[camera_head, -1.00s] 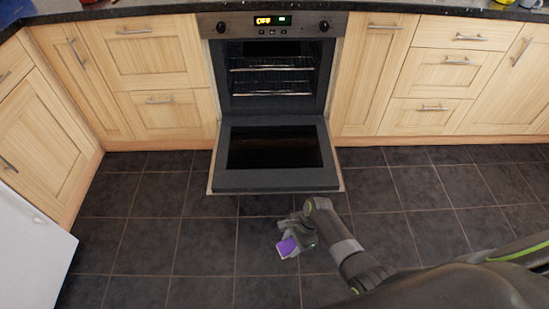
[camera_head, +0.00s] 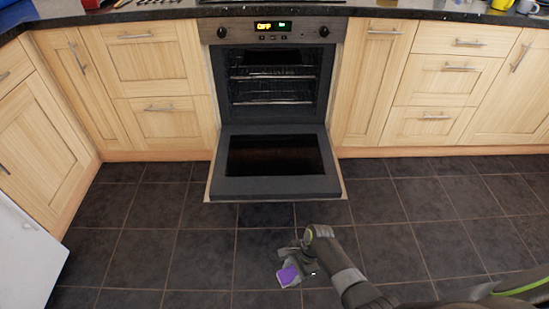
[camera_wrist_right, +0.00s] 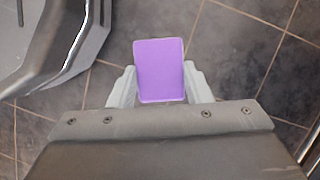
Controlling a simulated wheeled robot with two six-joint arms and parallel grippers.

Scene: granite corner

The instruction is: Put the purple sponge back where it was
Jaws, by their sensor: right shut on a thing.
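The purple sponge (camera_head: 288,275) is in my right gripper (camera_head: 291,268), held over the tiled floor in front of the open oven. In the right wrist view the sponge (camera_wrist_right: 160,70) stands between the two pale fingers of the right gripper (camera_wrist_right: 160,88), which are shut on its sides. Its broad purple face shows, with a pale edge at the bottom. The left gripper is in neither view.
The oven (camera_head: 270,75) has its door (camera_head: 275,188) folded down, reaching out over the floor. Wooden cabinets (camera_head: 160,70) flank it under a dark worktop (camera_head: 150,13). A white appliance (camera_head: 25,250) stands at the lower left. The dark tiled floor (camera_head: 165,255) is clear.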

